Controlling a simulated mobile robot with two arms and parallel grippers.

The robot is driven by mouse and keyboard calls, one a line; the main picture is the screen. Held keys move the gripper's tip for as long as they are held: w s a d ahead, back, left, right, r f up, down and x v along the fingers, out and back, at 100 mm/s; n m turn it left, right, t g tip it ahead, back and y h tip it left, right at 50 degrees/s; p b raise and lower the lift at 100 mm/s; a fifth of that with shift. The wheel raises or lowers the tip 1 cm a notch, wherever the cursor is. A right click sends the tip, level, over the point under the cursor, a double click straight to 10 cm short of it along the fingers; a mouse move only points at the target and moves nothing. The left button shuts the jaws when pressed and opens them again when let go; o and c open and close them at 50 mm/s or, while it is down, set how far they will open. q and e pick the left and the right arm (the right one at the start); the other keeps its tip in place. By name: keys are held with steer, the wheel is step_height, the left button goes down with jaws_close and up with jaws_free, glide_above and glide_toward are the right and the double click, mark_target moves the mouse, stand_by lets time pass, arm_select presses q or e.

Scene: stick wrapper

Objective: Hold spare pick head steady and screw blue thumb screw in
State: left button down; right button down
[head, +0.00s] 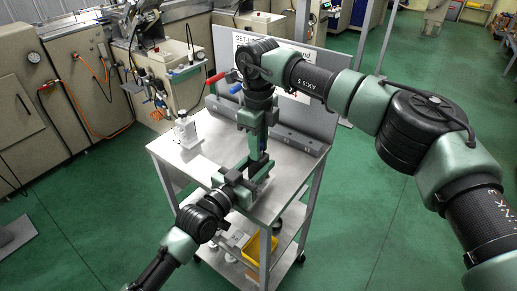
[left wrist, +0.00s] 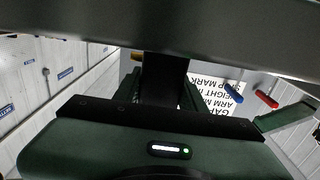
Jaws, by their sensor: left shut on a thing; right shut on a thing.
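My left gripper (head: 254,172) reaches in from the lower left, low over the steel cart top. It is shut on a dark upright part, likely the spare pick head, which shows as a dark block (left wrist: 165,78) in the left wrist view. My right gripper (head: 259,150) points down directly above the left one, very close to it. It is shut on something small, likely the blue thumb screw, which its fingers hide. I cannot tell whether the screw touches or sits in the pick head.
The cart top (head: 195,160) is bare at the left front. A small white device (head: 187,131) stands at its back left. A grey rail (head: 297,138) and upright panel (head: 310,75) border the back right. A yellow tray (head: 262,247) sits on a lower shelf.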

steer(key=shift+f, duration=0.1)
steer(key=c, duration=1.4)
jaws_free()
steer(key=shift+o, duration=0.2)
